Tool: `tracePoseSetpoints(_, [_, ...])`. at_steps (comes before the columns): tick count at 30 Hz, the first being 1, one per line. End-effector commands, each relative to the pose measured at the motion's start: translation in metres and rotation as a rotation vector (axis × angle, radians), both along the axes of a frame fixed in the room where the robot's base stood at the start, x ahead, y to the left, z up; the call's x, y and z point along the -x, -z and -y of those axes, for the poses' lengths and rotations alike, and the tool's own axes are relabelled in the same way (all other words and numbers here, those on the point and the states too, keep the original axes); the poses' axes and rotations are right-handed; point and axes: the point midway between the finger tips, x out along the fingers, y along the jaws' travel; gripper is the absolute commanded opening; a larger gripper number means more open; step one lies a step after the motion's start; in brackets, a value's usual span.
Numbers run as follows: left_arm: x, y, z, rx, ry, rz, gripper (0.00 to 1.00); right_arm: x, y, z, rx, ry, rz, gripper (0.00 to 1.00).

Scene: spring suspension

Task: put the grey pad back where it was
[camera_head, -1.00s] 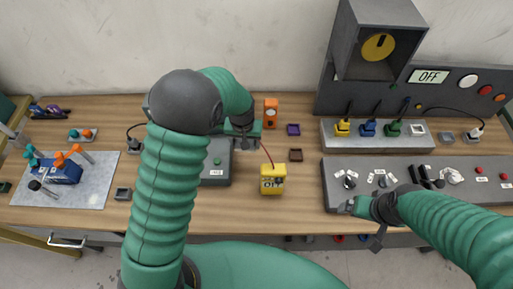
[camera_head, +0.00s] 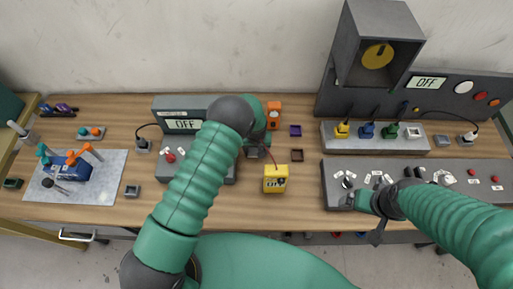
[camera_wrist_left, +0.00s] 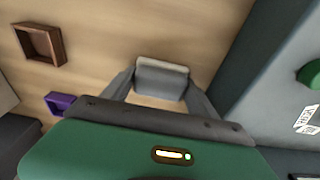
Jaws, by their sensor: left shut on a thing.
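The grey pad (camera_wrist_left: 162,78) shows in the left wrist view, gripped between the two fingers of my left gripper (camera_wrist_left: 161,88). In the head view my left gripper (camera_head: 256,153) is over the wooden table, just right of the grey box with the OFF display and left of the brown square frame (camera_head: 297,155). In the left wrist view wood shows around the pad; its exact height over the table I cannot tell. My right gripper (camera_head: 352,201) is at the front edge of the right control panel; its jaws are too small to judge.
The purple frame (camera_head: 296,131) lies behind the brown one. The yellow box (camera_head: 275,179) stands in front of my left gripper, the orange box (camera_head: 274,115) behind it. The grey OFF box (camera_head: 217,172) is close on its left. Bare wood lies right of the yellow box.

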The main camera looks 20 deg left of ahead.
Motion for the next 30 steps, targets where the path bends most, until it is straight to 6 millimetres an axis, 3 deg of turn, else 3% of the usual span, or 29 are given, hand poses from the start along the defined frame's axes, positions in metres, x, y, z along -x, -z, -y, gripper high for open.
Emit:
tracePoseSetpoints(4, [0.000,0.000,0.001,-0.001,0.000,0.001,0.30,0.000,0.001,0.000,0.000,0.000,0.000,0.94])
tracePoseSetpoints(5, [0.000,0.001,0.001,-0.001,0.000,0.000,0.69,0.000,0.002,0.000,0.000,0.000,0.000,0.94])
tracePoseSetpoints(10, [0.000,0.000,0.001,-0.001,0.001,0.000,0.89,0.000,0.001,0.000,0.000,0.000,0.000,0.94])
tracePoseSetpoints(20, [0.000,-0.004,0.001,0.000,0.001,0.001,0.89,0.000,0.002,0.000,0.000,0.000,0.000,0.94])
tracePoseSetpoints(23, [0.001,-0.017,0.002,-0.001,0.001,0.003,0.89,0.000,0.005,0.000,0.000,0.000,0.000,0.94])
tracePoseSetpoints(30, [0.010,-0.077,0.005,0.000,0.001,0.005,0.89,0.000,0.018,0.000,0.000,0.000,0.000,0.94])
